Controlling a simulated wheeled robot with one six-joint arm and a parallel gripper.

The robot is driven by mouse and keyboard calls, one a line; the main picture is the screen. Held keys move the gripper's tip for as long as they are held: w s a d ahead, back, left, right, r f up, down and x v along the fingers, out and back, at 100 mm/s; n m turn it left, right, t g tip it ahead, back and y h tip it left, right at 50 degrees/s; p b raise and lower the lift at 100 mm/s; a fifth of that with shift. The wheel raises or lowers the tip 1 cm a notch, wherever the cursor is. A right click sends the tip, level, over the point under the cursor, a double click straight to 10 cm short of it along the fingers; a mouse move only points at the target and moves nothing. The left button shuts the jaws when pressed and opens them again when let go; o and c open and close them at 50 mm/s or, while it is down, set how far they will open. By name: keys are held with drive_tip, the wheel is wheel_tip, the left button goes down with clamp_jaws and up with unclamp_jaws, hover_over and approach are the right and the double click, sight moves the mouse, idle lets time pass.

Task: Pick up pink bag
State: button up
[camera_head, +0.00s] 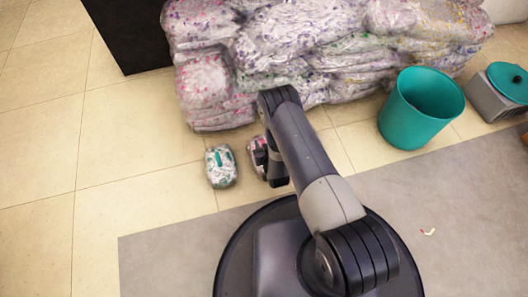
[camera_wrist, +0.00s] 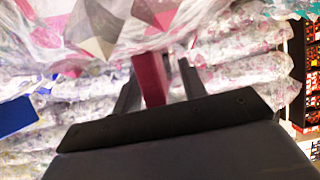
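A small pink-and-white bag (camera_head: 258,152) lies on the tiled floor in the head view, partly hidden by my arm. In the wrist view a large, close, white surface with pink and grey diamond shapes (camera_wrist: 115,25) fills the top. A dark pink strip (camera_wrist: 151,78) hangs below it, between my fingers; it looks like part of the bag. My gripper (camera_wrist: 158,85) is open, with a gap showing between the strip and the right finger. In the head view my gripper (camera_head: 276,177) is low beside the bag, its fingertips not clear.
A white-and-green bag (camera_head: 221,166) lies just left of the pink one. A large heap of plastic-wrapped bundles (camera_head: 290,45) stands behind. A teal bucket (camera_head: 405,125) and a grey box with a teal lid (camera_head: 490,98) are at right. The floor at left is clear.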

clamp_jaws()
idle(0.6)
